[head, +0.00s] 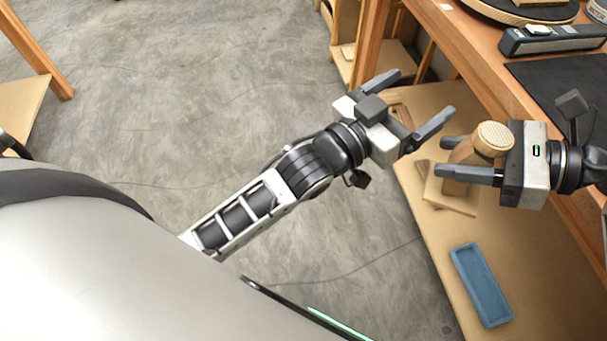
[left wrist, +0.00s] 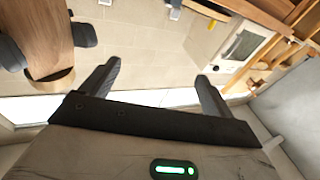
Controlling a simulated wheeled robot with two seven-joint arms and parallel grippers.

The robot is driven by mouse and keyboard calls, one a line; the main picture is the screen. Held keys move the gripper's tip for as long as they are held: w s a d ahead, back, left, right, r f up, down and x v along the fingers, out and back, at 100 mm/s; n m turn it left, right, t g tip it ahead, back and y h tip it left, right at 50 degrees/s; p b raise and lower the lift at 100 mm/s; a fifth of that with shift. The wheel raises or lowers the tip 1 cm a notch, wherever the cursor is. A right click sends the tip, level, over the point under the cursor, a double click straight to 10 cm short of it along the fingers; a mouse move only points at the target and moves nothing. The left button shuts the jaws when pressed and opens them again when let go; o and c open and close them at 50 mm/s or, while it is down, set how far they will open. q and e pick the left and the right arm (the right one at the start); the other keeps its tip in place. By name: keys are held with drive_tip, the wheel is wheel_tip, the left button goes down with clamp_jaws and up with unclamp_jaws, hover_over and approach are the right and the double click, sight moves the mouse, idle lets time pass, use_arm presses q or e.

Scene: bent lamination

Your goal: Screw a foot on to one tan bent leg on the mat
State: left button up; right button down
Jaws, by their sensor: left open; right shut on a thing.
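My right gripper (head: 441,155) is shut on a tan wooden piece (head: 464,157) at the right of the head view. The piece has a pale, round, dotted end (head: 495,136) facing up. I cannot tell whether it is a foot, a leg or another part. A brown wooden piece (left wrist: 38,38) between dark fingers, likely the same one, shows in the left wrist view. My left gripper (head: 423,93) is open and empty, left of the right one and apart from it. The dark mat (head: 565,85) lies on the bench top; its visible part is bare, and no bent leg is clearly in view.
The wooden bench (head: 465,40) is at the upper right, with a grey device (head: 550,39) and a round board (head: 515,12). Below are a tan lower board (head: 445,265), a blue tray (head: 481,285) and flat wooden pieces (head: 450,203).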

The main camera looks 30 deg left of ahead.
use_arm(q)
drive_tip(key=s+a+f+n+g+y, duration=0.1)
drive_tip(key=s+a+f+g+y, duration=0.2)
drive_tip(key=f, duration=0.8)
drive_tip(key=s+a+f+n+g+y, duration=0.1)
drive_tip(key=s+a+f+g+y, duration=0.1)
drive_tip(key=s+a+f+g, duration=0.2)
drive_tip(key=s+a+f, duration=0.3)
drive_tip(key=s+f, duration=0.4)
drive_tip(key=s, duration=0.1)
drive_tip(key=shift+s+f+y, duration=0.15)
drive_tip(key=shift+s+y, duration=0.1)
drive_tip(key=shift+y, duration=0.15)
use_arm(e)
drive_tip(key=s+d+r+m+t+h, duration=0.1)
drive_tip(key=d+r+m+t+h, duration=0.1)
drive_tip(key=d+m+t, duration=0.6)
drive_tip(key=d, duration=0.6)
drive_tip(key=shift+t+h, duration=0.3)
drive_tip(key=shift+t, duration=0.1)
